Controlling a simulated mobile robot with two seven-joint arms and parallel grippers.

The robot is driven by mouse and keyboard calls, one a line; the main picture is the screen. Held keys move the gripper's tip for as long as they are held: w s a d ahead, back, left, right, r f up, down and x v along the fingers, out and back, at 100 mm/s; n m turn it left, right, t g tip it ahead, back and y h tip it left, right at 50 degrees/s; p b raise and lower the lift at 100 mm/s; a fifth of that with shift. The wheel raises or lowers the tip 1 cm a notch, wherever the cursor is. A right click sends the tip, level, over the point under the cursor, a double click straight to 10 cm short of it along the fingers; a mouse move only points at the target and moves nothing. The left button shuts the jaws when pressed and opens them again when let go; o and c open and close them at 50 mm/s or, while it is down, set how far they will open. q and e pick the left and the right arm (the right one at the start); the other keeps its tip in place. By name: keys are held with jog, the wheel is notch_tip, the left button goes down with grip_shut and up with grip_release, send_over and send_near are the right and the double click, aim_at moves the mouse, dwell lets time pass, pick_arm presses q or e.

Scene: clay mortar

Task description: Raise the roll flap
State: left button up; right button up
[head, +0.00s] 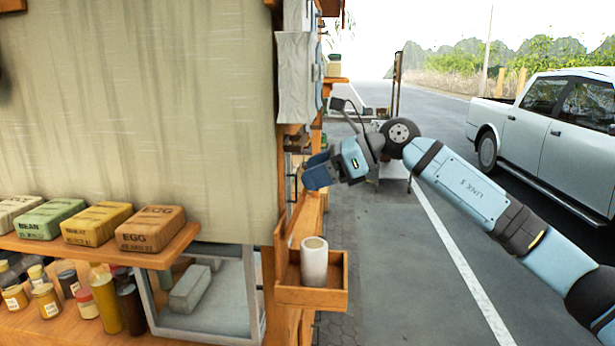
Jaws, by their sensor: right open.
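A beige cloth sheet (150,100), which looks like the roll flap, hangs down across the left half of the head view behind the shelf. Its top edge is outside the view. My right gripper (308,178) is beyond the stall's corner post, to the right of the cloth and apart from it. It points left toward the stall's side. Its jaws are open, and I see nothing held in them. What is just beyond the fingertips is partly hidden by the stall's side. My left gripper is not in view.
Bean, wheat and egg packs (150,228) stand on a wooden shelf (180,248), with jars (48,300) below. A wooden box (312,297) with a white roll (314,262) juts from the post. The pavement (380,260) is open; a pickup (560,130) stands right.

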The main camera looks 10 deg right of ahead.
jog(key=b+v, duration=0.2)
jog(key=v, duration=0.9)
jog(key=shift+d+r, duration=0.15)
jog(key=shift+d, duration=0.2)
jog(key=shift+s, duration=0.1)
